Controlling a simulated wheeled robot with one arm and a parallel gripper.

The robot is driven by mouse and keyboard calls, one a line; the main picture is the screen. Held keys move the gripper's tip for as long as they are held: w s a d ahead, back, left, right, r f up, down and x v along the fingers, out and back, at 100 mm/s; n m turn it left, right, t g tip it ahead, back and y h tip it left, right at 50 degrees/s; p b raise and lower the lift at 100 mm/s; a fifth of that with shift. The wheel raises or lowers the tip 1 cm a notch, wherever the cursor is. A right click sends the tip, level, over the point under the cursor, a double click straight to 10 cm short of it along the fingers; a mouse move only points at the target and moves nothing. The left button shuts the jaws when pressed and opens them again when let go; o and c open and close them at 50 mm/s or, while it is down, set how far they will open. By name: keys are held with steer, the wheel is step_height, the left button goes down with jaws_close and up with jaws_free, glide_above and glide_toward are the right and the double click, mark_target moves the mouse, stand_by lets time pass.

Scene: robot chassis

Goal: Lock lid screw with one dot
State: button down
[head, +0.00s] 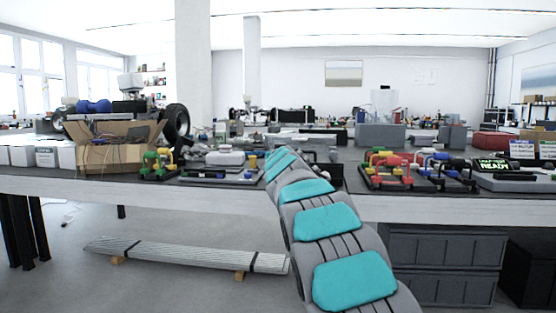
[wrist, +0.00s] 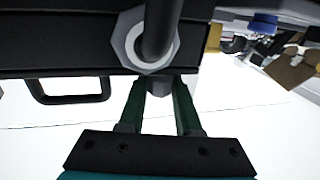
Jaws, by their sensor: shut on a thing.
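In the wrist view, my gripper (wrist: 160,92) has two dark green fingers closed on a small dark grey piece (wrist: 160,84), which seems to be a lid screw. It sits under the lower edge of a black box (wrist: 70,45), probably the chassis. Just above it, a light grey hex-shaped fitting (wrist: 133,45) with a dark rod sticks out of the box. I cannot make out any dots on the screw. In the head view, my arm reaches to the workbench and its end is hidden among the items there.
A black handle (wrist: 70,97) hangs from the box, left of my fingers. In the head view, the workbench (head: 220,188) holds a cardboard box (head: 112,155), a green and yellow pipe piece (head: 158,165), and a rack of coloured pipes (head: 385,175).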

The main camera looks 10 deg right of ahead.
steer(key=shift+f, duration=0.1)
steer(key=c, duration=0.9)
jaws_free()
steer(key=shift+s, duration=0.2)
steer(key=s, duration=0.4)
steer(key=s+b, duration=0.1)
steer(key=s, duration=0.1)
steer(key=shift+a, duration=0.25)
steer(key=shift+s, duration=0.75)
